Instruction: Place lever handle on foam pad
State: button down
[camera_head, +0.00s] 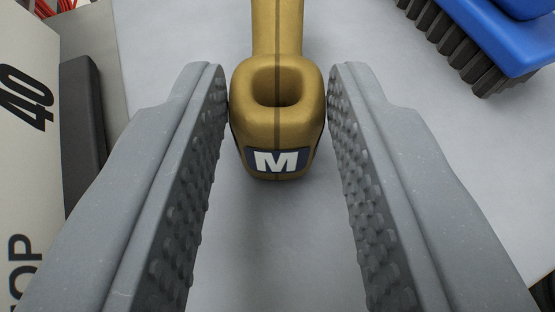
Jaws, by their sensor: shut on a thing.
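The lever handle (277,130) is gold or brass coloured, with a hole in its rounded near end and a dark label with a white "M" on that end. Its shaft runs away from me and out at the top of the picture. My gripper (278,95) is shut on the lever handle, with a grey textured finger against each side of the rounded end. The foam pad cannot be made out in this view.
A pale grey surface (275,250) lies below. A blue brush-like thing with dark bristles (480,35) is at the upper right. A light box or panel marked "40" (30,150) stands at the left, with a dark strip (83,125) beside it. Red wires show at the top left.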

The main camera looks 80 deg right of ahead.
jog(key=shift+f, duration=0.2)
jog(key=c, duration=1.1)
grip_release()
jog(key=shift+r, duration=0.1)
jog(key=p+v, duration=0.3)
jog(key=v, duration=0.9)
